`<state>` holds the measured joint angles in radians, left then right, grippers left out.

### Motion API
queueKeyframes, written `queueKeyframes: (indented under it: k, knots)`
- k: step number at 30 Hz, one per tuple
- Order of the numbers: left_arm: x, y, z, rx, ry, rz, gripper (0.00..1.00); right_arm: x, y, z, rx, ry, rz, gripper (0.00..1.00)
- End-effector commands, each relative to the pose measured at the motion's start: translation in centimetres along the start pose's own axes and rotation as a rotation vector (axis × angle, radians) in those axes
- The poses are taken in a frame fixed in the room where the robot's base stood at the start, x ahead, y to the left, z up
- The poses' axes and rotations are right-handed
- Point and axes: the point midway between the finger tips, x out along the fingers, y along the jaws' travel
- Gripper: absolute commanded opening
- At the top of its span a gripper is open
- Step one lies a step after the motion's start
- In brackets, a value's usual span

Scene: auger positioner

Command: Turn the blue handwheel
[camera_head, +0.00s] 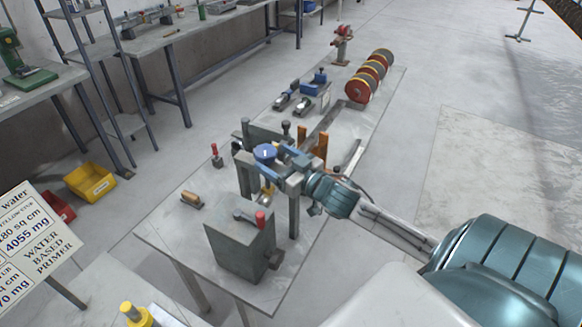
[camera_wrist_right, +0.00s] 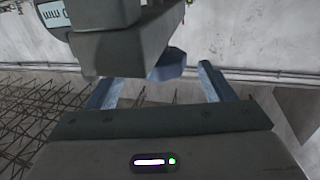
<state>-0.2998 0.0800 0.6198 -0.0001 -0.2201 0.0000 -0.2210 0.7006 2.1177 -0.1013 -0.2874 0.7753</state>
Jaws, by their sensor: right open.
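The blue handwheel (camera_head: 265,152) sits on top of a grey machine on the workbench, in the middle of the head view. My right arm reaches in from the right, and its gripper (camera_head: 283,164) is right beside the wheel. In the right wrist view the two bluish fingers of the gripper (camera_wrist_right: 160,88) stand wide apart. A blue piece (camera_wrist_right: 168,65), probably part of the handwheel, shows between them, partly hidden under a grey block. I cannot tell whether a finger touches it. My left gripper is not in view.
A grey box with a red-knobbed lever (camera_head: 240,240) stands at the near end of the workbench. Orange uprights (camera_head: 320,143) are close behind my right gripper. Red-rimmed discs (camera_head: 368,78) stand at the far end. A yellow bin (camera_head: 91,181) is on the floor at left.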

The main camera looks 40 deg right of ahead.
Motion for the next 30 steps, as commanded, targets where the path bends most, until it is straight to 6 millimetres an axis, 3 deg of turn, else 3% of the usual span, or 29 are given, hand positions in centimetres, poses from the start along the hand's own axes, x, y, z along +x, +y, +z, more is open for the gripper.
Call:
queueKeyframes:
  k: [15,30]
  knots:
    - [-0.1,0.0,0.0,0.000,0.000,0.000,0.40,-4.0,0.0,0.1,-0.005,-0.003,-0.001,0.75]
    - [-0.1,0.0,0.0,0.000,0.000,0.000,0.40,-4.8,-0.1,0.0,0.001,0.002,-0.003,0.75]
